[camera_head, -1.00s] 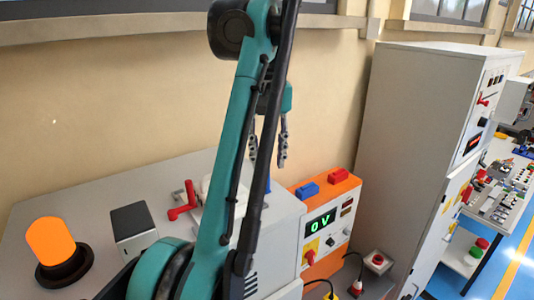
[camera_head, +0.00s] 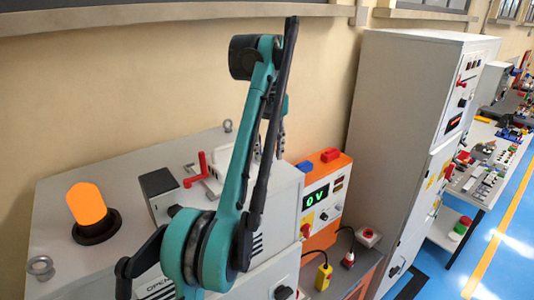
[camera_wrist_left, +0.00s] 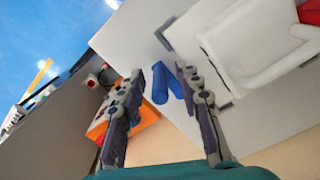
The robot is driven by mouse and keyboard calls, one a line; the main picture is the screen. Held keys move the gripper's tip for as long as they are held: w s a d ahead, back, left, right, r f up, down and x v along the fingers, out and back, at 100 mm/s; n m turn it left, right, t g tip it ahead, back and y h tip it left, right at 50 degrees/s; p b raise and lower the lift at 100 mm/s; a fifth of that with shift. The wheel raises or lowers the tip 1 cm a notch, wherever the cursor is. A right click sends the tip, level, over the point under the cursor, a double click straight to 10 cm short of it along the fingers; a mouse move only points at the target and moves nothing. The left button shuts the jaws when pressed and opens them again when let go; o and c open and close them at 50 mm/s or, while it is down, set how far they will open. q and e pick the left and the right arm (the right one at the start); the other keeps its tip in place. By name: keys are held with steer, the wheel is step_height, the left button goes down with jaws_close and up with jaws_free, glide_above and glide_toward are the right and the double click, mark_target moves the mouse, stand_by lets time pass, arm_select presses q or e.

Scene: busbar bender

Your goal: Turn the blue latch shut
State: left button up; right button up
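The blue latch (camera_wrist_left: 160,84) shows in the left wrist view as an L-shaped blue piece on the grey machine top. In the head view it is hidden, apparently behind my left arm. My left gripper (camera_wrist_left: 159,72) is open, its two fingers on either side of the latch in the picture. I cannot tell how high the fingers are above it or whether they touch it. In the head view the left gripper (camera_head: 271,142) is mostly behind my arm. My right gripper is not in view.
A red latch (camera_head: 195,168) stands beside the white fixture (camera_wrist_left: 260,45). An orange lamp (camera_head: 87,205) and grey block (camera_head: 159,190) are on the machine top (camera_head: 120,170). An orange box with a 0 V display (camera_head: 316,197) and a tall grey cabinet (camera_head: 400,130) stand to the right.

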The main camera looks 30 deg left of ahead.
arm_select(q)
steer(key=shift+s+d+r, duration=0.1)
steer(key=shift+s+d, duration=0.05)
steer(key=shift+c, duration=0.2)
jaws_close()
steer(key=m, duration=0.2)
steer(key=s+a+m, duration=0.1)
steer(key=m, duration=0.2)
steer(key=shift+s+a+m, duration=0.3)
steer(key=shift+s+m, duration=0.1)
steer(key=m, duration=0.1)
steer(key=a+m, duration=0.1)
steer(key=m, duration=0.1)
steer(key=shift+s+a, duration=0.1)
steer(key=shift+s, duration=0.25)
steer(key=shift+s+a+m, duration=0.1)
steer(key=shift+a+m, duration=0.15)
steer(key=shift+m, duration=0.5)
steer(key=shift+a+m, duration=0.25)
steer(key=shift+m, duration=0.5)
